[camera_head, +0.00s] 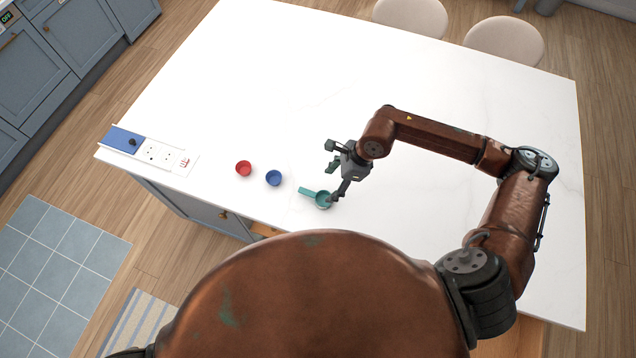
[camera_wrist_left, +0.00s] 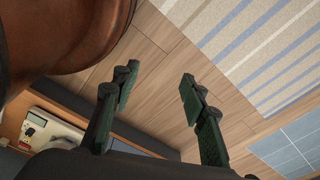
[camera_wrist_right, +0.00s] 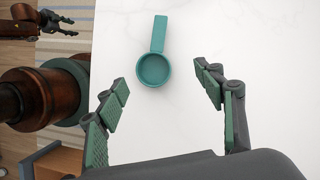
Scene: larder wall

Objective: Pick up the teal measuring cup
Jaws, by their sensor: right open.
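The teal measuring cup (camera_head: 322,200) stands on the white countertop near its front edge, its handle pointing left in the head view. In the right wrist view the cup (camera_wrist_right: 153,69) is seen from above, empty, with its handle pointing up. My right gripper (camera_head: 334,180) is open at the cup, one finger overlapping the cup's right side in the head view. My left gripper (camera_wrist_left: 153,90) is open and empty over the floor.
A blue cup (camera_head: 273,178) and a red cup (camera_head: 243,168) stand left of the teal cup. A white panel with sockets and a blue section (camera_head: 123,139) lies at the counter's left corner. The countertop (camera_head: 400,75) behind is clear. Two stools (camera_head: 505,40) stand beyond.

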